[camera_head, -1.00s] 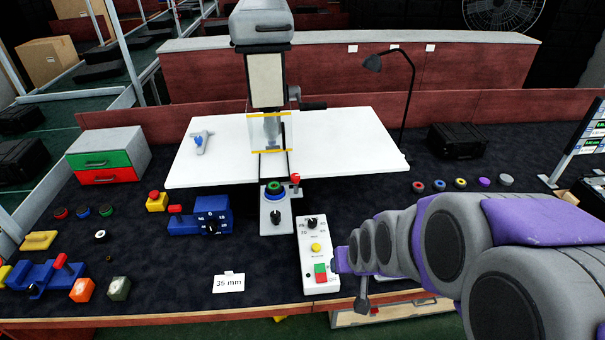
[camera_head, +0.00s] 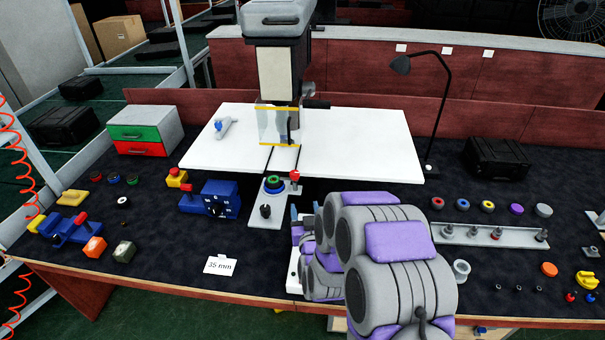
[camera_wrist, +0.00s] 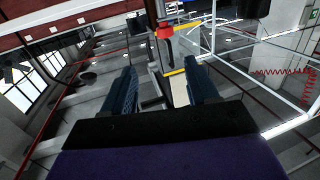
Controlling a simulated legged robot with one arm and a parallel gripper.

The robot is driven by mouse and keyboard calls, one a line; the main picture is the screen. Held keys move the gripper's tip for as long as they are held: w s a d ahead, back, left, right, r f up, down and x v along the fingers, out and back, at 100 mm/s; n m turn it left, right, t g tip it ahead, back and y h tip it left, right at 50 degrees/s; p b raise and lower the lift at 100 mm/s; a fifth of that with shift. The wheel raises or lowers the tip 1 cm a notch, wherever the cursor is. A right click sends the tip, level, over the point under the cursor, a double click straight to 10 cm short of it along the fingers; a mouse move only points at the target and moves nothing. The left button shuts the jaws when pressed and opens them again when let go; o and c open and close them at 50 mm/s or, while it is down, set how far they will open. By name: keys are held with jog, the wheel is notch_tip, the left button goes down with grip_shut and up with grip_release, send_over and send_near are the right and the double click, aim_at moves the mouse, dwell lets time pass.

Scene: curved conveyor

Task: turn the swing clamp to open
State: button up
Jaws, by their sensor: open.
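The swing clamp appears to be the small red-topped lever (camera_head: 295,176) on the grey fixture plate (camera_head: 258,217), in front of the white table. A green-and-black round part (camera_head: 274,185) and a black knob (camera_head: 265,211) sit beside it on that plate. My gripper (camera_head: 306,211) is just in front and slightly right of the lever, apart from it. In the wrist view my gripper (camera_wrist: 160,72) is open, with both dark blue fingers spread and nothing between them. A red part on a dark stem (camera_wrist: 165,31), likely the lever, shows beyond the fingertips.
The drill-like machine (camera_head: 278,70) stands over the white table (camera_head: 370,145) behind the fixture. A lamp (camera_head: 443,95) stands at right.

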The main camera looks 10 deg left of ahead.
jog(key=a, duration=0.2)
send_near(298, 176)
jog(key=w+a, duration=0.1)
jog(key=w, duration=0.1)
jog(key=w+a+b, duration=0.1)
jog(key=w, duration=0.1)
jog(key=w+a, duration=0.1)
jog(key=w, duration=0.1)
jog(key=shift+a+f, duration=0.2)
jog(key=shift+a, duration=0.05)
jog(key=w, duration=0.3)
jog(key=shift+d+b, duration=0.25)
jog(key=shift+b, duration=0.15)
jog(key=shift+w+d, duration=0.2)
jog(key=shift+w, duration=0.1)
jog(key=shift+w+r, duration=0.1)
jog(key=shift+w, duration=0.25)
jog(key=shift+w+a, duration=0.25)
jog(key=shift+a, duration=0.65)
jog(key=shift+d, duration=0.6)
jog(key=c, duration=0.5)
jog(key=shift+a, duration=0.2)
jog(key=c, duration=0.4)
jog(key=shift+c, duration=0.2)
